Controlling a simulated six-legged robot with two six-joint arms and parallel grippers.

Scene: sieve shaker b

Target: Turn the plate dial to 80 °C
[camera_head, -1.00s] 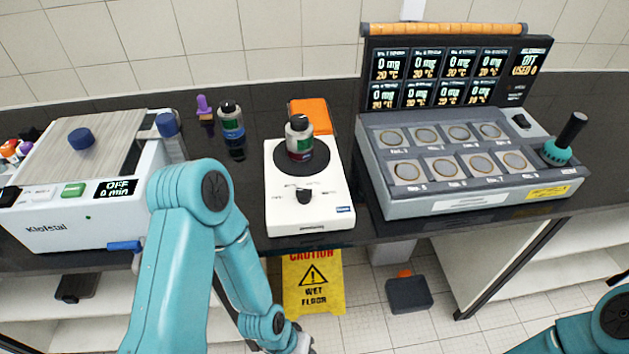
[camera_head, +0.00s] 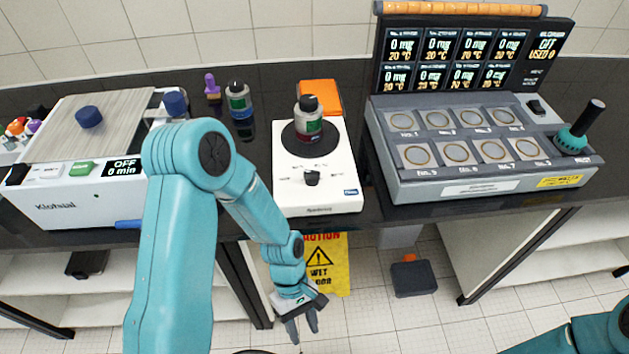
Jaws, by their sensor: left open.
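The white hot plate (camera_head: 340,197) stands on the dark bench near its front edge. Its black dial (camera_head: 312,178) is on the front of the top face, below the round black plate (camera_head: 290,143). A dark-capped bottle with a green label (camera_head: 309,122) stands on that plate. The dial's markings are too small to read. My left gripper (camera_head: 302,331) hangs below the bench edge, in front of and lower than the hot plate, with its fingers apart and empty. It touches nothing I can see. Part of my right arm shows at the lower right; its gripper is out of view.
The multi-well station (camera_head: 480,188) with a screen stands right of the hot plate. A white machine (camera_head: 95,205) stands left. A second bottle (camera_head: 239,101), a purple object (camera_head: 212,87) and an orange block (camera_head: 319,95) are behind. A yellow wet-floor sign (camera_head: 336,264) is below the bench.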

